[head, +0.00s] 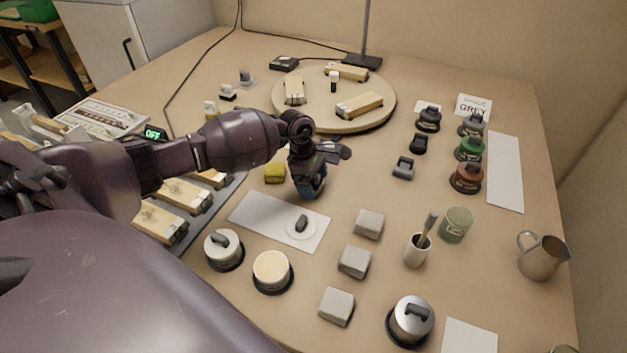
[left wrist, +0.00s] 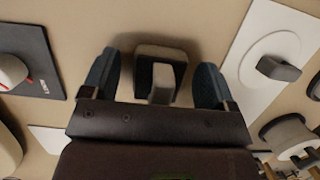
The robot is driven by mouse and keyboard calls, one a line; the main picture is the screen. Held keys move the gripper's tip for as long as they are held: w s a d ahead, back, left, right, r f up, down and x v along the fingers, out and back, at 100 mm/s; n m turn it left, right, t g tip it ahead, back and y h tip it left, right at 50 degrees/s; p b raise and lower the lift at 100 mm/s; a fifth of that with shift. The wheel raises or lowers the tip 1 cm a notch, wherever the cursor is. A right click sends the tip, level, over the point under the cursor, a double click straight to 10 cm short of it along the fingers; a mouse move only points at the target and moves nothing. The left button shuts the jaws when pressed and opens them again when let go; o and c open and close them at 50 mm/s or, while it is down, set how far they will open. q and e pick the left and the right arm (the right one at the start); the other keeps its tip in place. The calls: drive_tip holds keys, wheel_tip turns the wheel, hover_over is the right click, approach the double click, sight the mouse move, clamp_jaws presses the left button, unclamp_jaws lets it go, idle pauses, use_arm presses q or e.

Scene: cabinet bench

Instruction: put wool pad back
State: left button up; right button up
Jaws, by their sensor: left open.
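My left gripper (head: 310,192) is over the bench just behind the white mat, pointing down. In the left wrist view my left gripper (left wrist: 160,88) is open, one finger on each side of a small pad (left wrist: 158,60) with a grey body, dark face and upright pale grey grip. This looks like the wool pad, but I cannot tell for sure. The fingers appear apart from it. In the head view my gripper hides it. Similar small gripped pads, one grey (head: 403,167) and one black (head: 419,143), stand farther right. My right gripper is not in view.
The white mat (head: 255,213) holds a white disc with a dark knob (head: 301,224). A lidded tin (head: 223,250) and an open cream tin (head: 272,271) stand in front. Several grey blocks (head: 354,262) stand to the right. A round board (head: 375,120) with wooden pieces is behind.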

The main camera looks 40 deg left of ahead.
use_arm(q)
drive_tip(key=shift+r, duration=0.25)
drive_tip(key=p+v, duration=0.1)
drive_tip(key=v, duration=1)
drive_tip(key=shift+r+p, duration=0.35)
drive_tip(key=shift+r, duration=0.05)
drive_tip(key=shift+a, duration=0.15)
